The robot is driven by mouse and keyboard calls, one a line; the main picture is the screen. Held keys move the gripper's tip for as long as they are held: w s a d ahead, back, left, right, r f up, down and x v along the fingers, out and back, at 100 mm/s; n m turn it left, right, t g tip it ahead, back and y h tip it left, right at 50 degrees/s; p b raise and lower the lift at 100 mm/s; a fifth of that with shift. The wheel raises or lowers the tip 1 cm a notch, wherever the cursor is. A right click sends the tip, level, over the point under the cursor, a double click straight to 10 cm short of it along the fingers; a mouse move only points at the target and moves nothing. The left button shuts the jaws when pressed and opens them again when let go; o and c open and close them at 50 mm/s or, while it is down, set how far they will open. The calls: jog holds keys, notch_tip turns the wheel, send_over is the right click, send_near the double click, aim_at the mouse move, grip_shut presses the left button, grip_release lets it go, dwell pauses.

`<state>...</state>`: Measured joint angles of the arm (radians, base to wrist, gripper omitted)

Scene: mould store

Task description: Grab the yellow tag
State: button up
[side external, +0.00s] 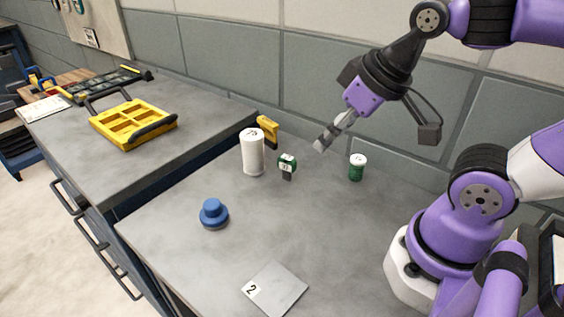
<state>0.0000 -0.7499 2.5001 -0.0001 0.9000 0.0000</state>
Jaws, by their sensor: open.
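A small yellow piece (269,127), which looks like the yellow tag, stands at the back of the near bench. Its lower left part is hidden behind a white cylinder (252,155) marked 3. My gripper (321,146) is open and empty, above the bench to the right of the yellow piece and apart from it. It points down and to the left. No tag is between its fingers.
A green numbered piece (287,164) stands right of the cylinder. A blue knob-shaped piece (213,213) and grey plate (275,289) lie nearer. A yellow tray (133,124) sits left. The wall is close behind.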

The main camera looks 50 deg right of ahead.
jog(key=w+d, duration=0.3)
jog(key=w, duration=0.4)
jog(key=m+h, duration=0.1)
jog(key=m, duration=0.1)
send_near(268, 121)
jog(key=shift+t, duration=0.4)
jog(key=x, duration=0.4)
jog(key=shift+s+a+f, duration=0.2)
jog(key=shift+s+f, duration=0.05)
jog(key=shift+s, duration=0.05)
jog(key=shift+x, duration=3.1)
jog(key=shift+d, duration=0.2)
grip_shut()
